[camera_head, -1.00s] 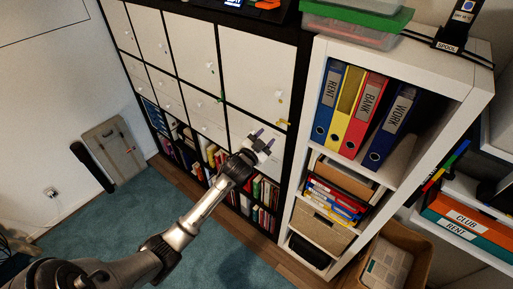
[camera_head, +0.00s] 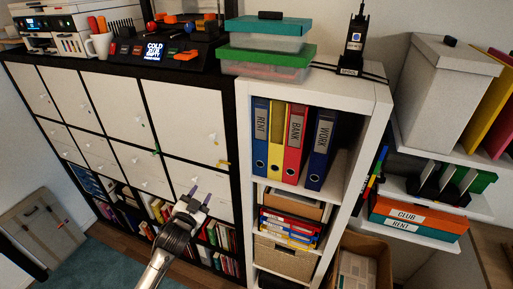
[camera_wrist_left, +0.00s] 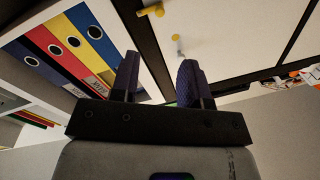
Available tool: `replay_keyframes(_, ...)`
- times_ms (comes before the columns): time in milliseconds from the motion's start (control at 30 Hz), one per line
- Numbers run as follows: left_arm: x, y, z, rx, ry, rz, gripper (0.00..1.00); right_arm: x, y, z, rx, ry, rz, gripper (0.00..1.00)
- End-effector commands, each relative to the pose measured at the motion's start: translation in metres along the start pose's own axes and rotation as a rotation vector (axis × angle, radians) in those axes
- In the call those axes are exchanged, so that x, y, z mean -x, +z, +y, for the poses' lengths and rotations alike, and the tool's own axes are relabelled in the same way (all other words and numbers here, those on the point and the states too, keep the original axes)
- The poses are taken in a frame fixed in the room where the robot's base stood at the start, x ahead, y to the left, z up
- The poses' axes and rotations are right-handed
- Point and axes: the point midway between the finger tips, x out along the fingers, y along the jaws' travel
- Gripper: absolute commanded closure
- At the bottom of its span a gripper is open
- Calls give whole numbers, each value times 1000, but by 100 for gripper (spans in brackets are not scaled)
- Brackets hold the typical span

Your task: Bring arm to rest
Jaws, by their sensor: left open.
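My left gripper (camera_head: 199,196) is in front of the lower white doors of the black cabinet (camera_head: 232,130). Its purple-tipped fingers stand apart with nothing between them. In the left wrist view the two fingers (camera_wrist_left: 160,75) are also spread and empty, with a white door and a yellow handle (camera_wrist_left: 150,11) beyond them. My left forearm comes up from the bottom of the head view. My right gripper is not in either view.
A white shelf (camera_head: 375,100) right of the cabinet holds upright binders (camera_head: 294,140). Teal and green-lidded boxes (camera_head: 265,62) and a printer (camera_head: 75,22) stand on top. A cardboard box (camera_head: 385,262) stands at lower right. Teal carpet (camera_head: 100,265) is clear at lower left.

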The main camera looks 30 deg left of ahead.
Motion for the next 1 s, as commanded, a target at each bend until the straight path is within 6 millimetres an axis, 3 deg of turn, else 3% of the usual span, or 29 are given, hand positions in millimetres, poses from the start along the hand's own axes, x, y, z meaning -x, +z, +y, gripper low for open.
replay_keyframes(267,0,9,0,5,2,-54,58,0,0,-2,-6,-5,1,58)
replay_keyframes(400,5,37,2,21,11,-242,58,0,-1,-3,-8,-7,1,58)
replay_keyframes(567,30,37,9,55,43,-470,58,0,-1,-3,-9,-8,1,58)
replay_keyframes(667,56,22,29,77,98,-579,58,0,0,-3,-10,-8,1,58)
replay_keyframes(733,85,13,52,87,159,-657,58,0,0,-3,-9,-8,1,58)
replay_keyframes(1000,244,11,147,102,467,-867,58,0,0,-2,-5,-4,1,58)
